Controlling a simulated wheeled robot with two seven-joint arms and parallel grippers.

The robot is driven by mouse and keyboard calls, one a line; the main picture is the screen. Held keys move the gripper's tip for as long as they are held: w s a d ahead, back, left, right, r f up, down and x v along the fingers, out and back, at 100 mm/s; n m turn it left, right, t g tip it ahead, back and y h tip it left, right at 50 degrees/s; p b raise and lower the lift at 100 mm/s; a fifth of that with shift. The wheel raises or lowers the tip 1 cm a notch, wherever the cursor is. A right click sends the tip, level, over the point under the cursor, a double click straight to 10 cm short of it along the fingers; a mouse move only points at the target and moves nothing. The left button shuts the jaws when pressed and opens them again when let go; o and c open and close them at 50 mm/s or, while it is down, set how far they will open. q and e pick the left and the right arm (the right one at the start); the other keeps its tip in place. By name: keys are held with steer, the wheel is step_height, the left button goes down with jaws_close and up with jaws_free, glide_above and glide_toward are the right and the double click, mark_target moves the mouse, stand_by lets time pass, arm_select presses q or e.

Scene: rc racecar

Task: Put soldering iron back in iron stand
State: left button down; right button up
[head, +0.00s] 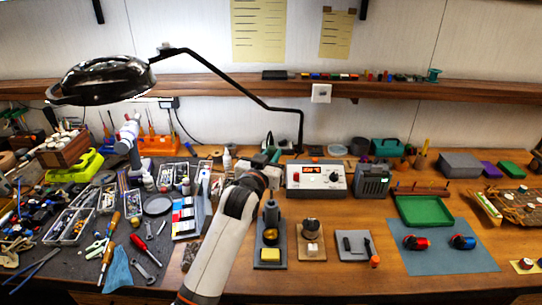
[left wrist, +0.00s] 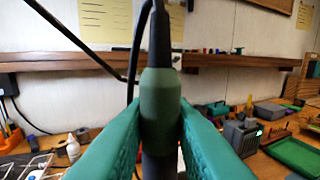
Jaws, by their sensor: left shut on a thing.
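The soldering iron (left wrist: 161,100) has a dark green grip and a black upper end with a cable rising from it. In the left wrist view it stands upright between the two green fingers of my left gripper (left wrist: 160,140), which is shut on it. Its tip is hidden. In the head view my left gripper (head: 266,165) is above and behind the iron stand, near the soldering station (head: 318,178). The iron stand (head: 270,238) is a dark base with an upright holder and a yellow sponge at its front. My right gripper is not in view.
A small board with a round brass-like piece (head: 311,240) and a grey tray (head: 355,245) stand right of the stand. A blue mat (head: 440,255) with red and blue parts lies farther right. A black lamp arm (head: 235,82) crosses behind. Tools crowd the left side.

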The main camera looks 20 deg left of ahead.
arm_select(q)
steer(key=shift+f+b, duration=2.7)
steer(key=shift+f, duration=1.75)
steer(key=c, duration=1.2)
jaws_free()
steer(key=shift+o, duration=0.4)
steer(key=o, duration=0.3)
steer(key=shift+s, duration=0.1)
